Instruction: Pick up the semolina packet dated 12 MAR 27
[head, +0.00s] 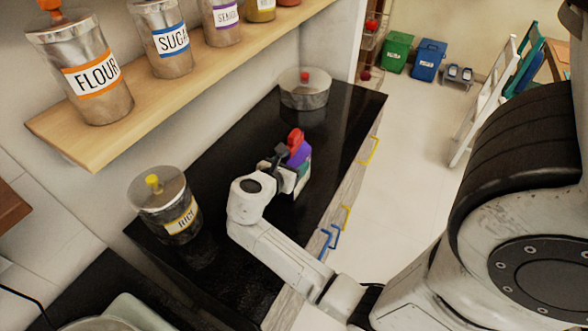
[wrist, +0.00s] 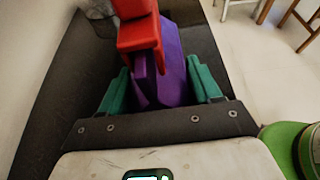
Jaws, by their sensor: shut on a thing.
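A purple packet (head: 300,154) with a red clip-like piece (head: 295,137) at its top is at my gripper (head: 290,168), over the black counter. In the wrist view the purple packet (wrist: 173,62) stands between the teal fingers of my gripper (wrist: 162,85), and the red piece (wrist: 139,38) is in front of its upper part. My gripper is shut on the packet. No date can be read on it. I cannot tell whether it touches the counter.
The black counter (head: 225,180) holds a jar labelled RICE (head: 180,215) at the left and a red-knobbed metal pot (head: 305,95) at the back. A wooden shelf (head: 75,140) with labelled jars, FLOUR (head: 97,85) and SUGAR (head: 170,45) among them, is above. Open floor lies right.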

